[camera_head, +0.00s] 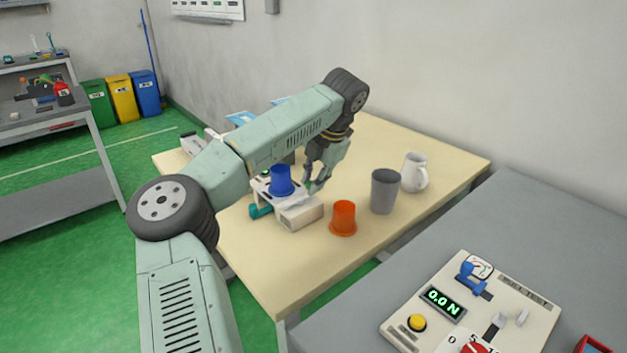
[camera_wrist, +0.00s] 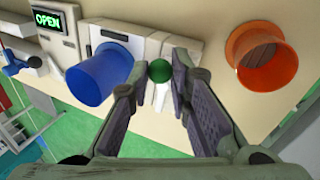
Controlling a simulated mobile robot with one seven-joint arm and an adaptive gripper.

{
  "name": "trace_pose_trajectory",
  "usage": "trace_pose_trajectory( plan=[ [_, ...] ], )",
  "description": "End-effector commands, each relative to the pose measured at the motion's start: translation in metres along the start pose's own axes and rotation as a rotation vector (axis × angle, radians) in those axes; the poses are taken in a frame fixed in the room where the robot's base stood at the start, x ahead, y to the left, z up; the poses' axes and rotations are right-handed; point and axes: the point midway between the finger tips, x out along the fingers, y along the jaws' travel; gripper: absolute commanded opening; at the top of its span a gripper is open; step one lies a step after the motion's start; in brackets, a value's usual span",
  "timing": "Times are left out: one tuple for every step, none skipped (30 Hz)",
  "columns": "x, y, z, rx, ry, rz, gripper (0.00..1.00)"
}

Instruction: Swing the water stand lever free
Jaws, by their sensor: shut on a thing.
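The water stand (camera_head: 302,213) is a low whitish unit on the cream table, partly hidden by my arm. A green ball knob (camera_wrist: 159,71), seemingly the lever's end, is beside the cup in the wrist view. My gripper (camera_head: 312,186) points down at the stand's right side. In the wrist view my fingertips (camera_wrist: 159,75) are shut on the green knob, one on each side.
An orange cup (camera_head: 343,217), a grey cup (camera_head: 384,191) and a white mug (camera_head: 415,172) stand right of the stand. A small unit reading OPEN (camera_wrist: 47,20) is left of the blue cup. A pull-test panel (camera_head: 455,315) is on the grey table (camera_head: 520,230).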

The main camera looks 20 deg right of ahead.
Motion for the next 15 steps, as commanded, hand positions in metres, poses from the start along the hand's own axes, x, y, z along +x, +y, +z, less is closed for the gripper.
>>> trace_pose_trajectory(
  plan=[
    [-0.0006, 0.0007, 0.0004, -0.006, 0.001, 0.001, 0.0],
    [-0.0006, 0.0008, 0.0005, -0.009, 0.002, 0.001, 0.0],
    [-0.0006, 0.0009, 0.0006, -0.012, 0.003, 0.001, 0.0],
    [-0.0005, 0.0009, 0.0006, -0.013, 0.003, 0.001, 0.0],
    [-0.0005, 0.001, 0.0006, -0.015, 0.003, 0.002, 0.0],
    [-0.0005, 0.001, 0.0006, -0.016, 0.004, 0.002, 0.0],
    [-0.0005, 0.0011, 0.0006, -0.016, 0.004, 0.002, 0.0],
    [-0.0005, 0.0011, 0.0006, -0.016, 0.004, 0.002, 0.0],
    [-0.0005, 0.0011, 0.0006, -0.016, 0.004, 0.002, 0.0],
    [-0.0005, 0.0012, 0.0006, -0.016, 0.004, 0.002, 0.0],
    [-0.0005, 0.0012, 0.0006, -0.016, 0.004, 0.002, 0.0],
    [-0.0005, 0.0012, 0.0006, -0.016, 0.004, 0.002, 0.0],
    [-0.0005, 0.0012, 0.0006, -0.016, 0.003, 0.002, 0.0],
    [-0.0005, 0.0013, 0.0006, -0.016, 0.003, 0.002, 0.0],
    [-0.0005, 0.0013, 0.0006, -0.016, 0.003, 0.002, 0.19]
  ],
)
